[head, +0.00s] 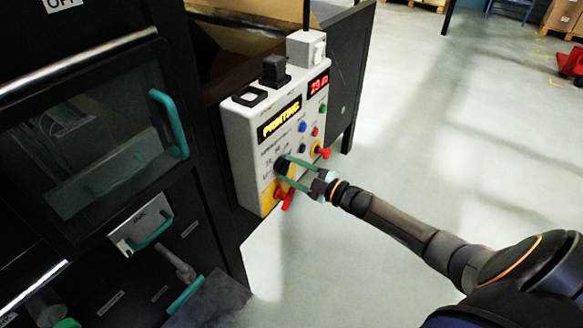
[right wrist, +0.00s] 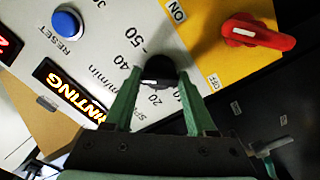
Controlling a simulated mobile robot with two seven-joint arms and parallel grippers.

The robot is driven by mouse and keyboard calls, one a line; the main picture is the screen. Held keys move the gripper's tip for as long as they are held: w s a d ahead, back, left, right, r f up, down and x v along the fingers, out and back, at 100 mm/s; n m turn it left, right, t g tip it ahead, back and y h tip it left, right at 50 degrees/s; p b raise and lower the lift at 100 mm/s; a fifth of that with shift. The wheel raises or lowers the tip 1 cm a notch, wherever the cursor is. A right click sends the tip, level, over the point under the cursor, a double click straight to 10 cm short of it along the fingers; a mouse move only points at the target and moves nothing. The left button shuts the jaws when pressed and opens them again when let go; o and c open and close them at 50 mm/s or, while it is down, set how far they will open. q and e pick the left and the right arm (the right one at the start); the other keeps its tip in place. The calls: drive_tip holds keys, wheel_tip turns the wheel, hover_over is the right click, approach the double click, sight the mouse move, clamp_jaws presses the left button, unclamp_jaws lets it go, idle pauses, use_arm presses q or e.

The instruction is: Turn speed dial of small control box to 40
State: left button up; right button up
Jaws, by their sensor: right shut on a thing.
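The small control box (head: 237,133) is a pale box with a yellow lower part, fixed at the dark machine's side. Its speed dial (head: 281,167) is a black knob, also in the right wrist view (right wrist: 159,70), with printed numbers 20, 40 and 50 around it. A white mark on the knob points left, between 20 and 40; the finger hides part of the scale there. My right gripper (head: 285,171) is shut on the knob, one green finger on each side. The red display (head: 318,86) seems to start with 29; its end is blurred. My left gripper is not in view.
A red rotary switch (head: 285,200) sits close below the dial, another red-handled knob (head: 322,152) to its right. Blue, red and green buttons are above. A yellow display (head: 279,119) reads PRINTING. Teal-handled machine doors (head: 170,123) stand left.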

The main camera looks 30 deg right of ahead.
drive_tip(key=shift+m, duration=0.3)
idle(0.4)
drive_tip(key=o, duration=1.4)
drive_tip(key=shift+c, duration=0.2)
